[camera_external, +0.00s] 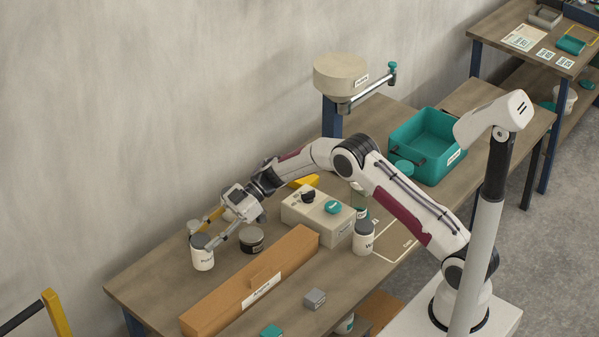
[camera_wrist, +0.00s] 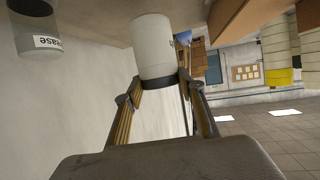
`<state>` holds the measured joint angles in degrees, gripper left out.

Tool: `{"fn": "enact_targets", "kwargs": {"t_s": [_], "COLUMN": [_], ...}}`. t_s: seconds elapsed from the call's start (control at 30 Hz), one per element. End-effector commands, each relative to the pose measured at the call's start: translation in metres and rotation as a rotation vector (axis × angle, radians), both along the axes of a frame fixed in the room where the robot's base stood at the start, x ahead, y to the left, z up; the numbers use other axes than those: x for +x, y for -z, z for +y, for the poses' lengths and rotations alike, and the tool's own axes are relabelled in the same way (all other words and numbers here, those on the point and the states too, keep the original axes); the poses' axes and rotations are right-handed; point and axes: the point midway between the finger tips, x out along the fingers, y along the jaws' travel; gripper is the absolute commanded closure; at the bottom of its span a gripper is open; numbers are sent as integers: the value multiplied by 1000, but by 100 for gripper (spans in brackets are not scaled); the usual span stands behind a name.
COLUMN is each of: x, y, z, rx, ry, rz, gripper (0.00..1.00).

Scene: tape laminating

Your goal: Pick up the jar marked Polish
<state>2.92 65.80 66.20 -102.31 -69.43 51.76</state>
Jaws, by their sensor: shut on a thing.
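The jar marked Polish (camera_external: 203,259) is a white cylinder with a dark lid, at the left end of the wooden table in the external view. Its label is only partly readable there. My gripper (camera_external: 205,235) reaches it from the right, with one finger on each side near the lid. In the wrist view my gripper (camera_wrist: 158,92) is shut on the white jar (camera_wrist: 153,45), which sits between the fingertips. I cannot tell whether the jar is touching the table.
A clear jar with a label ending in "ease" (camera_wrist: 38,35) is close by in the wrist view. A dark round tin (camera_external: 251,240) and a long orange-brown box (camera_external: 250,282) lie near my gripper. A beige control box (camera_external: 318,215) stands farther right.

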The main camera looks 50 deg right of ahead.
Motion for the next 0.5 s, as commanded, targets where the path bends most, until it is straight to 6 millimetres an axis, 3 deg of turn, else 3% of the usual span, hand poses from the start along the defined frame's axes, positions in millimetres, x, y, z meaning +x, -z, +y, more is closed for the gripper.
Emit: {"fn": "enact_targets", "kwargs": {"t_s": [0.3, 0.5], "x": [1, 0], "y": [-43, -53], "z": [0, 0], "rx": [2, 2], "ry": [-1, -1], "rz": [-2, 1], "gripper": [89, 89]}}
